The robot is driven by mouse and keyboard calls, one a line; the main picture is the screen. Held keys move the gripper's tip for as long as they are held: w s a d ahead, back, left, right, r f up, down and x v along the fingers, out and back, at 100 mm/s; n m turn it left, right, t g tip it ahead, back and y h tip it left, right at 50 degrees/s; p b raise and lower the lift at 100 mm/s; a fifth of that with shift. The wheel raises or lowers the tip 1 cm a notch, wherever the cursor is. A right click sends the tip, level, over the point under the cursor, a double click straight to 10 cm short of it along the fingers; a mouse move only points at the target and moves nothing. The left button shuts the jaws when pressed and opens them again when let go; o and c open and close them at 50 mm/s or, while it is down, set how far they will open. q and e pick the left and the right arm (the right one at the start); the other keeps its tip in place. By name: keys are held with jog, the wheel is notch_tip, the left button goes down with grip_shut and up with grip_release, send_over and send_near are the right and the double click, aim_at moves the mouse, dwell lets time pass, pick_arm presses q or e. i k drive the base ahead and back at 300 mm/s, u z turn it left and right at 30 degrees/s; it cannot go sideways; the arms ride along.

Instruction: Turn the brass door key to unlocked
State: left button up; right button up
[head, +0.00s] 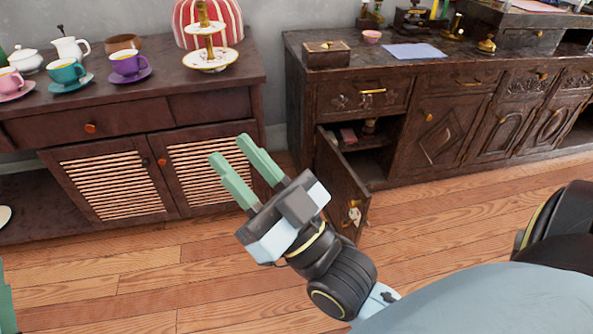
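A dark wooden cabinet (430,128) at the right has one door (342,185) standing open towards me. A small pale brass-coloured fitting (354,215) shows low on that door's edge; it may be the key, but it is too small to tell its shape or turn.
A left sideboard (105,112) with slatted doors bears cups, a white teapot (70,48), a tiered stand (210,58) and a striped cosy (207,20). A wooden box (326,54) and blue paper (413,51) lie on the right cabinet. The wooden floor (430,215) is clear.

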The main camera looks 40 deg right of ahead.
aim_at(347, 219)
jog(key=z, duration=0.3)
jog(key=i, duration=1)
jog(key=z, duration=1.1)
jog(key=i, duration=0.2)
jog(key=z, duration=0.15)
